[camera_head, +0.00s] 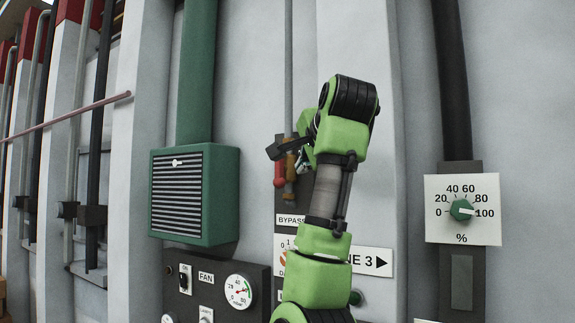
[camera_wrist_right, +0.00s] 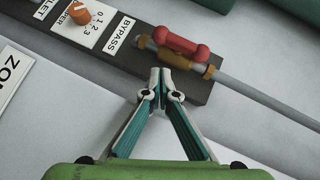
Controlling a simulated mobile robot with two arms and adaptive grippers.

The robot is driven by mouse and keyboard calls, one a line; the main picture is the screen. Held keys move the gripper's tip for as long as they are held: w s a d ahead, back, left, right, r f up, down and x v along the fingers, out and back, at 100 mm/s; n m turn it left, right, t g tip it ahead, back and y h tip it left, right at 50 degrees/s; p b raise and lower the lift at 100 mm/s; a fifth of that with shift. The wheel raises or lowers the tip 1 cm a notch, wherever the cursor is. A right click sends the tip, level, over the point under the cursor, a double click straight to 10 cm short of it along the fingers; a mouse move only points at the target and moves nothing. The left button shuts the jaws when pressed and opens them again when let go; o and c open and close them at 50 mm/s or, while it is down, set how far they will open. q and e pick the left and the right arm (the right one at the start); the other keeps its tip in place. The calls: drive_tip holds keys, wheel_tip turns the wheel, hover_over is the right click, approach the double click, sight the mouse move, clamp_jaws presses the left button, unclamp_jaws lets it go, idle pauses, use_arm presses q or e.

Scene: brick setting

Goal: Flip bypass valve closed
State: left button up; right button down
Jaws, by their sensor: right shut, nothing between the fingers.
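The bypass valve has a brass-coloured body (camera_head: 291,168) on a thin grey pipe, with a red handle (camera_head: 280,174) beside it. In the right wrist view the red handle (camera_wrist_right: 181,43) lies roughly parallel to the pipe, along the brass body (camera_wrist_right: 178,60). A BYPASS label (camera_wrist_right: 118,35) sits next to the valve on a dark plate. My right gripper (camera_wrist_right: 167,75) is shut and empty, its fingertips close to the brass body; I cannot tell whether they touch. In the head view my right gripper (camera_head: 303,152) is partly hidden by its own wrist. My left gripper is out of view.
A green louvred box (camera_head: 194,195) stands left of the valve, above a FAN panel (camera_head: 215,287) with a gauge. A percent dial (camera_head: 461,210) is at the right. An orange selector knob (camera_wrist_right: 80,14) is on the valve's plate. A ZONE sign (camera_head: 376,262) is partly covered by my arm.

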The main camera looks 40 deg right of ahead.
sight(285, 181)
drive_tip(key=shift+w+a+f+p, duration=0.15)
drive_tip(key=shift+w+f+p, duration=0.2)
drive_tip(key=shift+w, duration=0.5)
drive_tip(key=shift+w+a+f+p, duration=0.15)
drive_tip(key=shift+w+f+p, duration=0.15)
drive_tip(key=shift+w+p, duration=0.35)
drive_tip(key=shift+w+a+f+p, duration=0.15)
drive_tip(key=shift+w+f+p, duration=0.15)
drive_tip(key=shift+w, duration=0.7)
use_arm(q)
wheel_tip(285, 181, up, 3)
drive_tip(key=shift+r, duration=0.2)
use_arm(e)
drive_tip(key=shift+d, duration=0.1)
drive_tip(key=shift+s+d, duration=0.1)
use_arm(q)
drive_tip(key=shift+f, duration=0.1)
use_arm(e)
drive_tip(key=shift+f, duration=0.1)
